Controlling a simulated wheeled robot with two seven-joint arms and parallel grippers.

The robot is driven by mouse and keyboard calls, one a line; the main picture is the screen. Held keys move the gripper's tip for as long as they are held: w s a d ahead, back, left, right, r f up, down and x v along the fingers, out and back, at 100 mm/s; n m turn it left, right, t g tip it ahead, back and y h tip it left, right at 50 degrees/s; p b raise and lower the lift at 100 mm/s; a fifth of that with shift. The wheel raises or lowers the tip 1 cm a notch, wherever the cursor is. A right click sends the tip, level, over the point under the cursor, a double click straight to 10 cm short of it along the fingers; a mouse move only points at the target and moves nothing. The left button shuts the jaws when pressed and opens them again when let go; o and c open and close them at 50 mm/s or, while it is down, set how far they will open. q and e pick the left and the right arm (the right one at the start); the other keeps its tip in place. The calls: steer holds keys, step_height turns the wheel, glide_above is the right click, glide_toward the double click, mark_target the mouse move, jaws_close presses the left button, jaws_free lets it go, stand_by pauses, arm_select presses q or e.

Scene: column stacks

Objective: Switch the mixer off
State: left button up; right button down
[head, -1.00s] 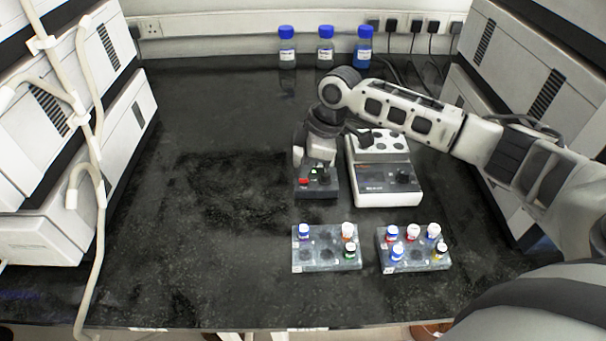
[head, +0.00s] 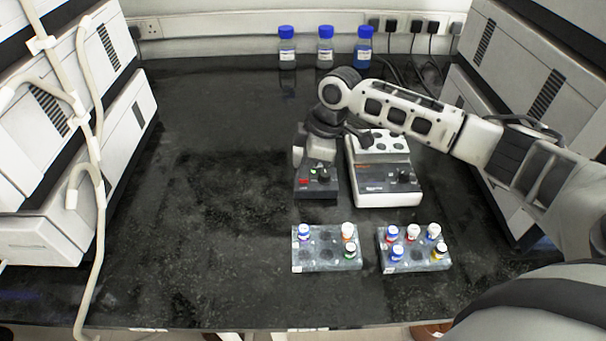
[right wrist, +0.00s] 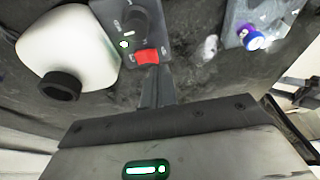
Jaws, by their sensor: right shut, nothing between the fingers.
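The mixer has a dark front panel (head: 316,189) with a red switch (head: 303,182) and a black knob (head: 323,174). In the right wrist view its red switch (right wrist: 147,56) lies just beyond my fingertips, beside a small green light (right wrist: 124,44). A rounded white body (right wrist: 50,45) with a black cup (right wrist: 62,85) shows behind the panel; in the head view my arm hides most of it. My right gripper (right wrist: 153,72) is shut and empty, with its tips close to the switch; I cannot tell whether they touch. My left gripper is not in view.
A white block device (head: 387,185) stands right of the mixer. Two vial racks (head: 326,262) (head: 417,266) sit in front. Bottles with blue caps (head: 325,50) stand at the back wall. White instruments flank both sides. The bench left of the mixer is clear.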

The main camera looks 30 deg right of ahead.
steer(key=shift+f, duration=0.15)
stand_by(0.5)
steer(key=shift+f+b, duration=0.3)
steer(key=shift+f, duration=0.5)
stand_by(0.3)
step_height(320, 180, up, 5)
steer(key=p, duration=0.6)
steer(key=shift+r, duration=0.1)
stand_by(0.5)
